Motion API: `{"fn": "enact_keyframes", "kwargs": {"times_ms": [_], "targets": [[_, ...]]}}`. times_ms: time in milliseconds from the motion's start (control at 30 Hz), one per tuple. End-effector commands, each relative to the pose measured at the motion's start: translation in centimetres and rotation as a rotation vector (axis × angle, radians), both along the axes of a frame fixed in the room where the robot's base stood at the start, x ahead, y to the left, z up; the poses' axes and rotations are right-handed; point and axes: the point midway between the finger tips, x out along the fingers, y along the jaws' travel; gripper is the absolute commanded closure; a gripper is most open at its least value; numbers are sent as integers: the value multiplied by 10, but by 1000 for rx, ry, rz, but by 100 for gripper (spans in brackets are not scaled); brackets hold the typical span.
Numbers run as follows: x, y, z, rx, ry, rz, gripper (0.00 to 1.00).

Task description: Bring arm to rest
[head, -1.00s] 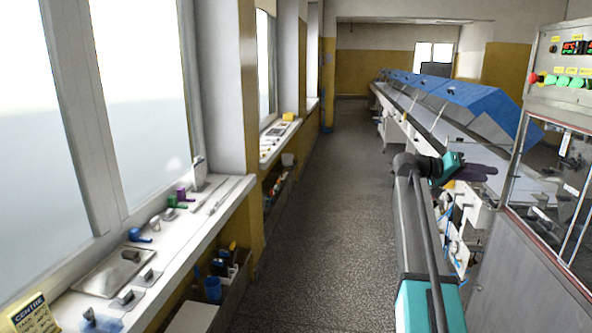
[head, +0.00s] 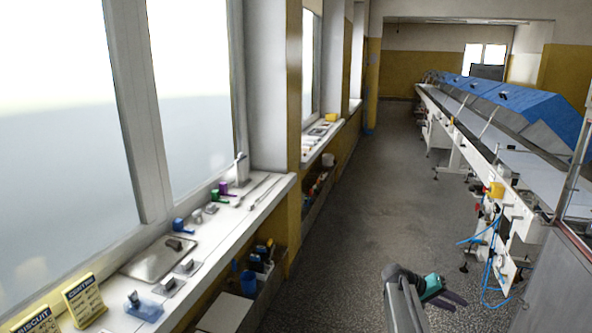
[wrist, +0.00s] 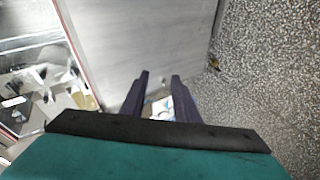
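My arm reaches up from the bottom edge of the head view, and my gripper (head: 461,300) is low over the speckled floor, right of centre. Its dark fingers point to the right, towards the grey metal panel. In the wrist view my gripper (wrist: 161,76) shows two dark fingers standing apart with a clear gap. Nothing is held between them. A small pale patch with blue shows past the gap, too unclear to name.
A long conveyor line (head: 545,158) with blue covers (head: 545,105) runs along the right. A grey metal panel (head: 555,290) stands close at the lower right. The windowsill (head: 215,235) on the left holds tools and signs. The floor aisle (head: 385,190) between is clear.

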Motion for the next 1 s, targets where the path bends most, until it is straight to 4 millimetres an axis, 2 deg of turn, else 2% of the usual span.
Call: {"fn": "enact_keyframes", "kwargs": {"times_ms": [33, 100, 267, 500, 767, 1000], "targets": [[-9, 11, -22, 23, 24, 10, 72], [-20, 25, -48, 57, 53, 21, 72], [-48, 55, -106, 136, 121, 42, 72], [-102, 101, -186, 258, 225, 64, 72], [-174, 151, -259, 397, 339, 77, 72], [-251, 197, -313, 536, 442, 74, 72]]}}
